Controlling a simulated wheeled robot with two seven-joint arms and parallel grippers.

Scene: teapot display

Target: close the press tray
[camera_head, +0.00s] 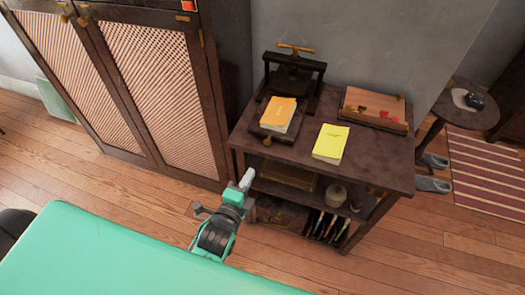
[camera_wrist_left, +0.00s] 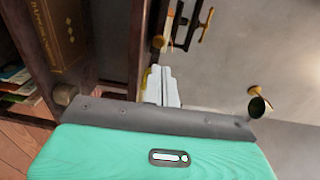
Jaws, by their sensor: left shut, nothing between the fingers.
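The book press (camera_head: 291,76) is a dark frame with a brass handle on top, at the back left of a dark wooden shelf table. Its tray (camera_head: 262,130) sticks out toward the front with an orange book (camera_head: 278,112) lying on it. A small round knob (camera_head: 267,141) is at the tray's front edge. My left gripper (camera_head: 246,177) is shut and empty, in front of the table's left front corner, below and apart from the tray. Its pale fingers (camera_wrist_left: 161,86) also show in the left wrist view. My right gripper is in neither view.
Lower shelves hold books and a round pot (camera_head: 335,194). A cabinet (camera_head: 165,90) stands left of the table. A round side table (camera_head: 470,105) is at right.

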